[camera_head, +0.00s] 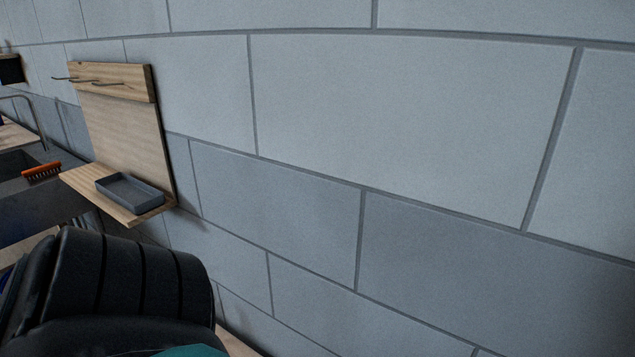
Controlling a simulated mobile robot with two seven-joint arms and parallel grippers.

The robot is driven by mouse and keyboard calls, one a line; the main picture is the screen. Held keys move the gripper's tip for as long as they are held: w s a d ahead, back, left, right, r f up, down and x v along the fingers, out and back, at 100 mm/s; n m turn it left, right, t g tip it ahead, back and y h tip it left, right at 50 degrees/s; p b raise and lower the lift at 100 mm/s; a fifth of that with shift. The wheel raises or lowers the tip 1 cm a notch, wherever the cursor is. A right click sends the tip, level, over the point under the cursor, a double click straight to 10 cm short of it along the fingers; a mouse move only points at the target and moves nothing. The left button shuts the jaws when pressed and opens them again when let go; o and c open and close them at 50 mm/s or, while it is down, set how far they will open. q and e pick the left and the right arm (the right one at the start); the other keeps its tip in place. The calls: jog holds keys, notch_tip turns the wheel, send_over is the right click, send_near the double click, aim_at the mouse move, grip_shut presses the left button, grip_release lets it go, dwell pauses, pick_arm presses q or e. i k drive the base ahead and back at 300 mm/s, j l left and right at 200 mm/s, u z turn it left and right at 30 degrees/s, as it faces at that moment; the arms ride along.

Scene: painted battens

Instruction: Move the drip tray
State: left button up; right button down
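A shallow grey rectangular tray (131,193), which looks like the drip tray, lies on the wooden shelf (76,180) at the foot of a wooden wall panel (125,130). It sits at the left of the head view and looks empty. Neither of my grippers is in view, and nothing is seen touching the tray.
A wooden rail (115,80) with metal hooks tops the panel. A brush with orange bristles (42,171) rests by a dark sink (30,205) at far left, near a curved metal tube (35,108). A grey block wall (400,130) fills the right. A black ribbed body (130,275) fills the lower left.

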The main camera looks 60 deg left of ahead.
aim_at(135, 196)
jog(key=i+u, duration=0.1)
jog(key=u, duration=0.35)
jog(key=i+u, duration=0.1)
jog(key=u, duration=0.35)
jog(key=i+l+u, duration=0.1)
jog(key=u, duration=1.95)
